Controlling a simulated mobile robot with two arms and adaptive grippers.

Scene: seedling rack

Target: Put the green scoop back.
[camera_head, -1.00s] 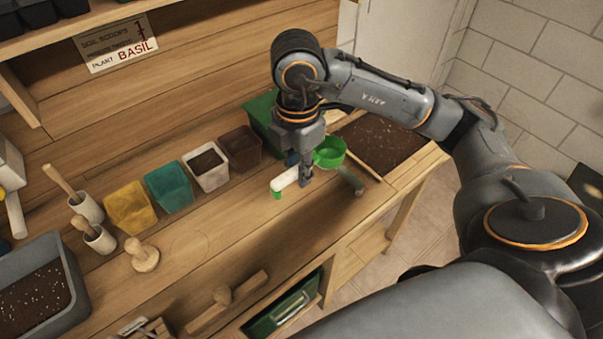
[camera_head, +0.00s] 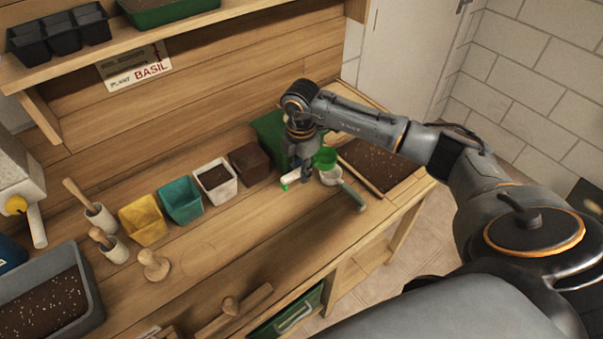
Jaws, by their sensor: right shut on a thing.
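The green scoop (camera_head: 325,157) has a green cup and a pale handle with a green end. My right gripper (camera_head: 305,173) points down above the right part of the bench and is shut on the scoop's handle. The cup sticks out to the right of the fingers and the handle end to the left. The fingers hide part of the handle. I cannot tell whether the scoop touches anything beneath it. My left gripper is not in view.
A pale scoop (camera_head: 331,176) with a grey-green handle lies close by on the bench. A green container (camera_head: 268,130) stands behind my gripper, and a soil tray (camera_head: 378,164) to the right. Brown (camera_head: 250,163), white, teal and yellow pots stand left.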

